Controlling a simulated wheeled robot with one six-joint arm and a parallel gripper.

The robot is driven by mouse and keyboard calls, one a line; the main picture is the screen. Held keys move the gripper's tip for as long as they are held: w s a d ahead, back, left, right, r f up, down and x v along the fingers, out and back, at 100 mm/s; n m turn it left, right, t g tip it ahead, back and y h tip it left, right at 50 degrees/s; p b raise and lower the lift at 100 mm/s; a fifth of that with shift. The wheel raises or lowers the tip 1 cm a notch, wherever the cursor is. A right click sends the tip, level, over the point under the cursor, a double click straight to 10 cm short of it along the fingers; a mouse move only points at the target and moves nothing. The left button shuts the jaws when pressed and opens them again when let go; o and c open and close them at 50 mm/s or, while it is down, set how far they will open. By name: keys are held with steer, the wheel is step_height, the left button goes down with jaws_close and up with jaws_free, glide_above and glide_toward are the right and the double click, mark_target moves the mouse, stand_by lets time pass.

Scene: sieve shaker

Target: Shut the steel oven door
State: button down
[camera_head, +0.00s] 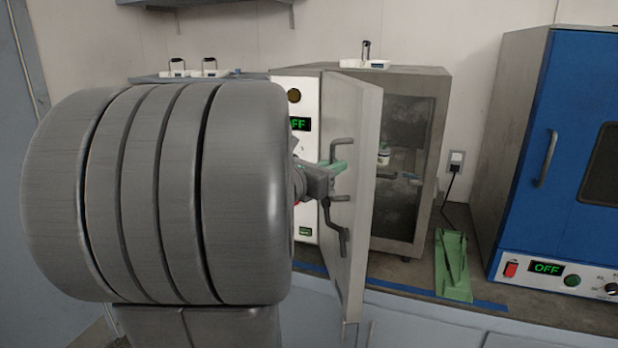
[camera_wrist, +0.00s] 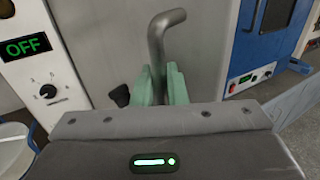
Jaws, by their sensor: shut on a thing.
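The steel oven (camera_head: 432,150) stands on the counter with its steel door (camera_head: 362,130) swung open toward me. The oven's inside shows through the gap, with a small bottle (camera_head: 383,156) on a shelf. My gripper (camera_head: 336,168) is at the door's outer face, shut on the door handle (camera_head: 341,150). In the wrist view the green fingertips of my gripper (camera_wrist: 162,84) close around the handle bar (camera_wrist: 157,45), which bends to the right at its top. The door's face (camera_wrist: 110,50) fills the background there. My own arm hides the left part of the counter.
A blue oven (camera_head: 560,150) stands at the right. A green tray-like object (camera_head: 453,265) lies on the counter between the two ovens. A white dish with a dark handle (camera_head: 365,63) sits on top of the steel oven. The control panel (camera_head: 304,232) is left of the door.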

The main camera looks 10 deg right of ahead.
steer(key=w+d+n+t+y+b, duration=0.3)
steer(key=d+b, duration=0.5)
steer(key=d, duration=0.7)
steer(key=w+d+n+t+y+b, duration=0.4)
steer(key=d+b, duration=0.5)
steer(key=d, duration=0.5)
steer(key=w+y, duration=0.1)
steer(key=w, duration=0.1)
steer(key=shift+w+d+y+b, duration=0.3)
steer(key=shift+w+d, duration=0.1)
steer(key=shift+r, duration=0.15)
steer(key=c, duration=1.8)
jaws_free()
steer(key=shift+o, duration=1.3)
steer(key=shift+w+d, duration=0.1)
steer(key=shift+d, duration=0.05)
